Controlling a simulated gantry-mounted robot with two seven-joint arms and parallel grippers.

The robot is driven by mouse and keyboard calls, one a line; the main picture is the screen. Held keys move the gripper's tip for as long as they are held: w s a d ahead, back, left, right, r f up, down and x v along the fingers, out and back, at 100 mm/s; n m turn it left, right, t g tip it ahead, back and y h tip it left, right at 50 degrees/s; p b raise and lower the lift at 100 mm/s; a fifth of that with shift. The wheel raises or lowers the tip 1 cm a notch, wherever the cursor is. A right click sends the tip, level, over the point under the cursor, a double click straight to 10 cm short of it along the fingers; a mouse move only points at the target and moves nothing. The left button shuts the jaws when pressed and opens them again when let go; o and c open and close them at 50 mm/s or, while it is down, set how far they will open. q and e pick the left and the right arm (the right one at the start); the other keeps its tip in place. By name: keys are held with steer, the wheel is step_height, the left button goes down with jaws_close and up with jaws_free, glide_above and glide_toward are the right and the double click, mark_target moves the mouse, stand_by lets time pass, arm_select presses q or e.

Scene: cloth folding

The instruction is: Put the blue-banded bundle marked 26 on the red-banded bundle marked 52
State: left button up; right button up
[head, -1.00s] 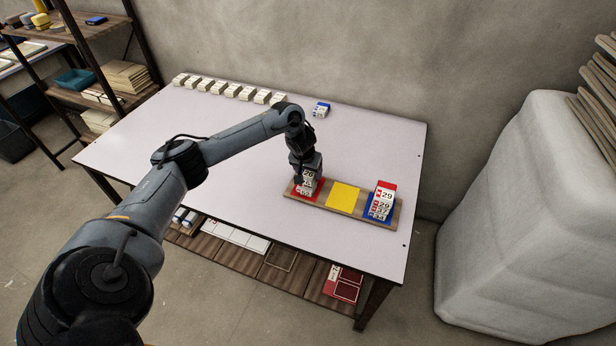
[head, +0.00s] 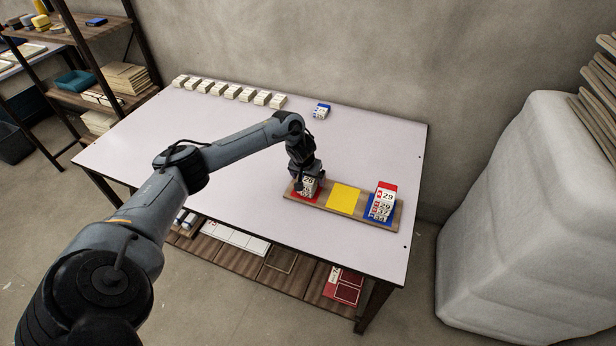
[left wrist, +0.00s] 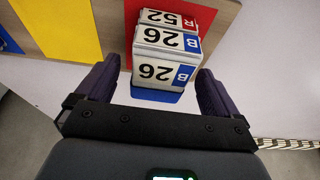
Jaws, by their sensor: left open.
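The blue-banded bundle marked 26 (left wrist: 161,70) lies on the red-banded bundle marked 52 (left wrist: 168,18) in the left wrist view. The same stack, with the 26 bundle (head: 309,182) uppermost, shows in the head view, partly hidden by my gripper. The 52 bundle (head: 307,193) is low on the red square (head: 294,190) of the wooden board. My left gripper (left wrist: 157,72) is open, with one finger on each side of the 26 bundle; in the head view it (head: 307,177) is right over the stack. My right gripper is in neither view.
The yellow square (head: 343,199) mid-board is bare. A stack with 29 uppermost (head: 384,200) stands on the blue square (head: 370,215). A blue-marked bundle (head: 321,110) lies alone at the back, near a row of white bundles (head: 231,92). The table's left half is clear.

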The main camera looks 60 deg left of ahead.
arm_select(q)
steer(key=shift+r, duration=0.3)
steer(key=p+v, duration=0.4)
steer(key=v, duration=0.7)
steer(key=w+d+f+m+t, duration=0.1)
steer(key=d+f+m, duration=0.1)
steer(key=d, duration=0.4)
steer(key=d+f+m+t+h, duration=0.1)
steer(key=d+f+m, duration=0.1)
steer(key=d+f, duration=0.2)
steer(key=w+d+f+m, duration=0.1)
steer(key=d+f+m, duration=0.1)
steer(key=d, duration=0.7)
steer(key=shift+w+d+f+m+t, duration=0.2)
steer(key=shift+w+f+m+t, duration=0.1)
steer(key=shift+f+m+t, duration=0.15)
steer(key=s+d+m+t+h, duration=0.1)
steer(key=s+d+m, duration=0.1)
steer(key=s+d, duration=0.5)
steer(key=s+d+m, duration=0.1)
steer(key=s+d, duration=0.2)
steer(key=d, duration=0.8)
steer(key=s+a+r+g, duration=0.1)
steer(key=s+r+g, duration=0.1)
steer(key=s, duration=1.1)
steer(key=shift+s+a+g, duration=0.35)
steer(key=shift+g, duration=0.1)
